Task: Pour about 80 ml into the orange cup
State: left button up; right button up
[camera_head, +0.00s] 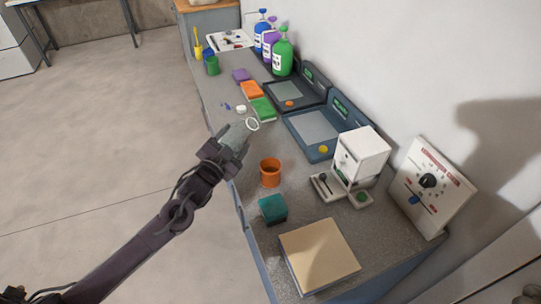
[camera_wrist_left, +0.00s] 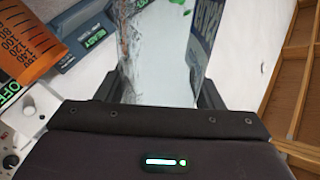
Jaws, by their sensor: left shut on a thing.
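The orange cup (camera_head: 270,175) stands upright on the grey counter, and its inside looks empty from the head view. In the left wrist view, the orange cup (camera_wrist_left: 25,45) shows dark measuring marks at the upper left. My left gripper (camera_head: 232,143) is shut on a clear container (camera_head: 239,134) with a pale round rim, to the left of and beyond the cup. The container (camera_wrist_left: 165,60) fills the middle of the left wrist view between the fingers. It is apart from the cup, and its contents cannot be made out. My right gripper is not in view.
Two dark scales (camera_head: 310,128) stand along the wall behind the cup. A white machine (camera_head: 362,155) stands to its right, a teal block (camera_head: 272,208) and beige board (camera_head: 318,255) in front.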

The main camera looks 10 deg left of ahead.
pick_arm(q)
jog(key=shift+a+r+n+p, duration=0.1)
jog(key=shift+r+n+p, duration=0.35)
jog(key=shift+r+n, duration=0.35)
jog(key=n+p, duration=0.1)
jog(key=n, duration=0.1)
jog(key=shift+a+r+n, duration=0.1)
jog(key=shift+r+n, duration=0.05)
jog(key=shift+n, duration=0.25)
jog(key=shift+n+p, duration=0.3)
jog(key=shift+n, duration=0.2)
jog(key=shift+w+n, duration=0.1)
jog(key=shift+n, duration=1)
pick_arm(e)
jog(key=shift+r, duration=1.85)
pick_arm(q)
jog(key=shift+f, duration=0.2)
